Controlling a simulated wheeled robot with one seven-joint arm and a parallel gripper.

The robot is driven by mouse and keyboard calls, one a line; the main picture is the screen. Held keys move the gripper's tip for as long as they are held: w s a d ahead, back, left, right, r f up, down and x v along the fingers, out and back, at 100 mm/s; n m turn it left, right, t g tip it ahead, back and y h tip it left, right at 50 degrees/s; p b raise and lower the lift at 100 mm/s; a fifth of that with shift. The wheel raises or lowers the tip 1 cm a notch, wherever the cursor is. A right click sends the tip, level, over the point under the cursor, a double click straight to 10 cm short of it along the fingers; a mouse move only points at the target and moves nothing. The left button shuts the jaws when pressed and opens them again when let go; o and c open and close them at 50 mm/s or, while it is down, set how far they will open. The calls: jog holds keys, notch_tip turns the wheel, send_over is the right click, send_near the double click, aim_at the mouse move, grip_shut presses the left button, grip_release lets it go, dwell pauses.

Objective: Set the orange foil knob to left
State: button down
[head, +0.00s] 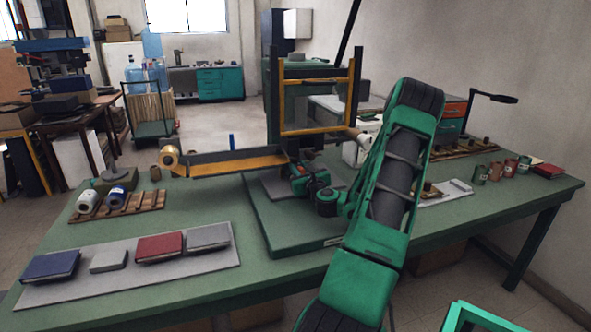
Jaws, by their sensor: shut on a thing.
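My gripper (294,170) is in the middle of the head view, at the front of the press, by the right end of the orange foil strip (240,162). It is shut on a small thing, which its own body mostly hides. This sits where a knob on the press would be, but the orange foil knob's pointer and setting cannot be made out. The green press (262,222) stands on the table with a yellow-framed clear guard (317,105).
Several books lie on a grey board (225,262) at the front left of the green table (200,208). White and blue rolls sit on a wooden rack (150,203). My arm crosses the table's right half.

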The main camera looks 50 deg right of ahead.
jog(key=c, duration=1.5)
grip_release()
jog(key=shift+c, duration=0.2)
jog(key=shift+s+a, duration=0.1)
jog(key=shift+s, duration=0.05)
jog(key=v, duration=0.8)
jog(key=shift+s, duration=0.25)
jog(key=shift+v, duration=1)
jog(key=shift+a, duration=0.1)
